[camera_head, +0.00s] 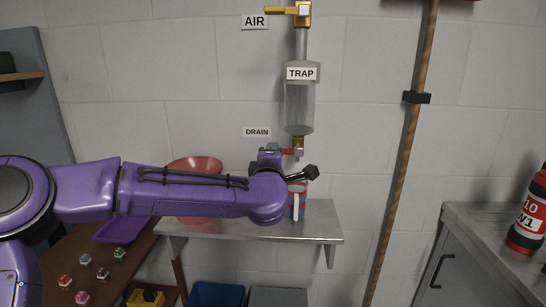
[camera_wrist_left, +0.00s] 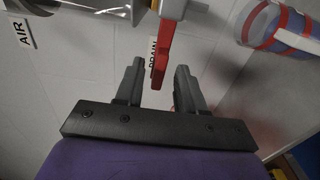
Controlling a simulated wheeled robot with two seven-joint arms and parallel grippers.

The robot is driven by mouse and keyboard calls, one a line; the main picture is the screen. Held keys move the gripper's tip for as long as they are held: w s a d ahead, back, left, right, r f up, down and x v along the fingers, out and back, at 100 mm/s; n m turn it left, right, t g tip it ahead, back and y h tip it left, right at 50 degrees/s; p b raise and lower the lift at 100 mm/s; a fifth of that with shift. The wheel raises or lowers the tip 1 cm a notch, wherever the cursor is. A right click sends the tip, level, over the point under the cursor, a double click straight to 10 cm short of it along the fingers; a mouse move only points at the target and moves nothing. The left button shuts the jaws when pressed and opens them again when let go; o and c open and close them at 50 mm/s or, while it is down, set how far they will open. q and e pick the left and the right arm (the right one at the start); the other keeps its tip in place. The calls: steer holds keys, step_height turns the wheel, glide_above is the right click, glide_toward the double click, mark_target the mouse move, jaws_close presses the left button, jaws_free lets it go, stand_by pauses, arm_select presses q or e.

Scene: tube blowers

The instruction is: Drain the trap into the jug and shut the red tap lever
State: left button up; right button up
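The clear trap cylinder (camera_head: 299,108) hangs on the wall, with a brass drain valve (camera_head: 298,143) below it. The red tap lever (camera_head: 287,152) sticks out leftward from the valve, and it shows in the left wrist view (camera_wrist_left: 162,52). My left gripper (camera_head: 272,154) is at the lever. In the left wrist view its two fingers (camera_wrist_left: 159,68) are open, with the lever's end between them and gaps on both sides. The jug (camera_head: 297,206), with red and blue bands, stands on the shelf under the drain, partly hidden by my left arm; it also shows in the wrist view (camera_wrist_left: 284,27). My right gripper is not in view.
A yellow AIR valve lever (camera_head: 280,10) sits above the trap. A red bowl (camera_head: 196,164) stands behind my arm on the metal shelf (camera_head: 322,218). A wooden pole (camera_head: 404,150) stands at the right, and a red cylinder (camera_head: 530,215) stands on a cabinet.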

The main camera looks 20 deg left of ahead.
arm_select(q)
steer(key=b+v, duration=0.1)
steer(key=v, duration=0.7)
steer(key=shift+s+b, duration=0.3)
steer(key=shift+s, duration=0.1)
steer(key=s+a+f+m+g+h, duration=0.1)
steer(key=s+f+m+g, duration=0.15)
steer(key=f, duration=0.85)
steer(key=s+f+m+g+h, duration=0.1)
steer(key=s+f+m, duration=0.15)
steer(key=f, duration=0.85)
steer(key=s+a+f+m+g+h, duration=0.15)
steer(key=f+m, duration=0.25)
steer(key=f, duration=0.7)
steer(key=s+a+f+m+g+y, duration=0.1)
steer(key=s+a+f+g, duration=0.2)
steer(key=s+f, duration=0.4)
steer(key=s+a+f+m+g+y, duration=0.1)
steer(key=s+a+f+m+g, duration=0.1)
steer(key=s+f, duration=0.5)
steer(key=s+a+f+m+g+y, duration=0.1)
steer(key=s+a+f+g, duration=0.3)
steer(key=s+f, duration=0.4)
steer(key=s+a+m, duration=0.1)
steer(key=s, duration=0.6)
steer(key=shift+s+a, duration=0.3)
steer(key=shift+a, duration=0.05)
steer(key=shift+f, duration=0.15)
